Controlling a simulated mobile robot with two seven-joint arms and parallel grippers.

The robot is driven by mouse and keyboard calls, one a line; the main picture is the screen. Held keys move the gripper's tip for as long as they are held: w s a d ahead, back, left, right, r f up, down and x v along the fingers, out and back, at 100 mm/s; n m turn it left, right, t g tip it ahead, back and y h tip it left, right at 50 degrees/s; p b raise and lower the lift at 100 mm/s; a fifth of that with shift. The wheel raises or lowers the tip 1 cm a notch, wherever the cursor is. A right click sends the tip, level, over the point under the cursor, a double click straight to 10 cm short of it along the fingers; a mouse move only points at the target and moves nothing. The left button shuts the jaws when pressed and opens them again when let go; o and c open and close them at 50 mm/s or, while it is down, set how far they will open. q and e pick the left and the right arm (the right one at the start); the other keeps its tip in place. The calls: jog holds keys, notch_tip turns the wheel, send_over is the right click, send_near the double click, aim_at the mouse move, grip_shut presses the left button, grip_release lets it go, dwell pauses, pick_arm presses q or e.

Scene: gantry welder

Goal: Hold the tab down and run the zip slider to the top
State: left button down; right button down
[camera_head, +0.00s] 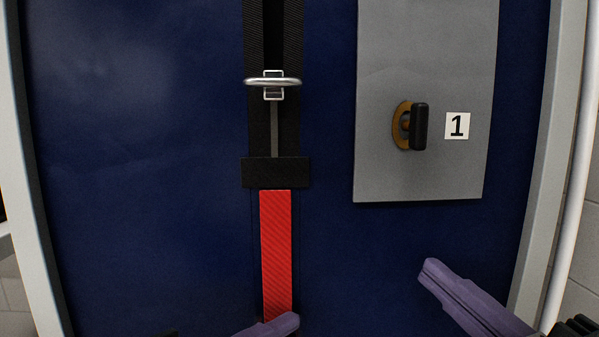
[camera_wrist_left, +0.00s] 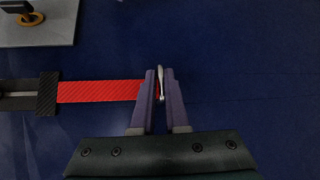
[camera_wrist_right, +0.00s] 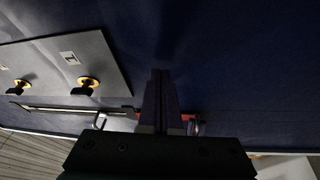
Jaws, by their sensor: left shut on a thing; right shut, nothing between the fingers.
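The zip slider (camera_head: 273,93) with its silver ring pull sits on the black zip tape, above a black cross band (camera_head: 275,172). The red tab (camera_head: 275,245) hangs straight down below the band. The tab (camera_wrist_left: 100,92) also shows in the left wrist view, where its end runs between the fingers of my left gripper (camera_wrist_left: 160,76); a small silver piece shows there. My left gripper is shut on the tab's lower end, at the bottom of the head view. My right gripper (camera_head: 430,268) is shut and empty, right of the tab and below the grey panel.
A grey panel (camera_head: 425,60) with a black knob (camera_head: 419,127) and a label "1" (camera_head: 457,126) is right of the zip. The right wrist view shows a second knob (camera_wrist_right: 20,86). Pale frame posts edge the blue sheet (camera_head: 140,150), which is clear at left.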

jog(key=s+a+r+n+y, duration=0.2)
jog(key=a+r+n+y, duration=0.1)
jog(key=n+y, duration=0.35)
jog(key=n+g+y, duration=0.7)
jog(key=n+y, duration=0.3)
jog(key=n, duration=0.4)
send_near(259, 85)
jog(key=a, duration=0.4)
jog(key=w+r, duration=0.2)
jog(key=r, duration=0.1)
jog(key=shift+w+a+r, duration=0.1)
jog(key=shift+a+r, duration=0.1)
jog(key=shift+r, duration=0.05)
jog(key=shift+r, duration=0.1)
